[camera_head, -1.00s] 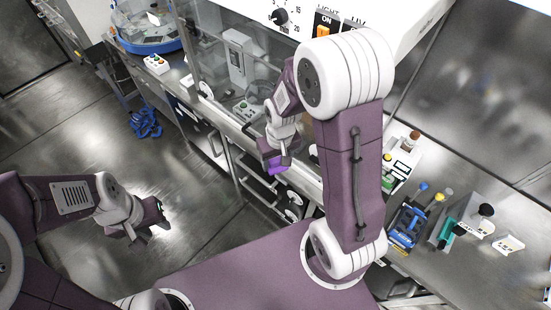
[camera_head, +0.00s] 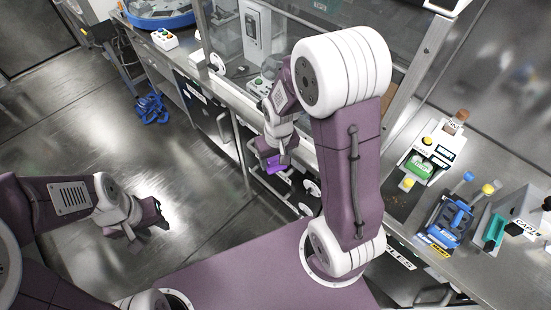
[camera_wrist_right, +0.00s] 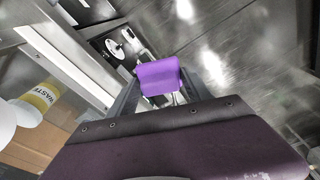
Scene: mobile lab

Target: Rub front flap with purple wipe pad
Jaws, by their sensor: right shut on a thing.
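My right gripper (camera_head: 272,157) is shut on the purple wipe pad (camera_head: 276,168) in front of the bench. In the right wrist view the pad (camera_wrist_right: 157,77) sticks out beyond the gripper body, with open space and floor behind it. The glass-fronted cabinet (camera_head: 300,50) has a pale strip (camera_head: 240,107) along its lower front edge; I cannot tell whether this is the front flap. The pad appears apart from that strip. My left gripper (camera_head: 145,220) hangs over the floor at the left, with no object visible in it; its jaw opening is unclear.
The bench at the right carries a white device (camera_head: 437,150), a blue rack (camera_head: 447,222) and a teal-handled item (camera_head: 495,230). A blue object (camera_head: 152,108) lies on the floor. The floor at the left is mostly clear.

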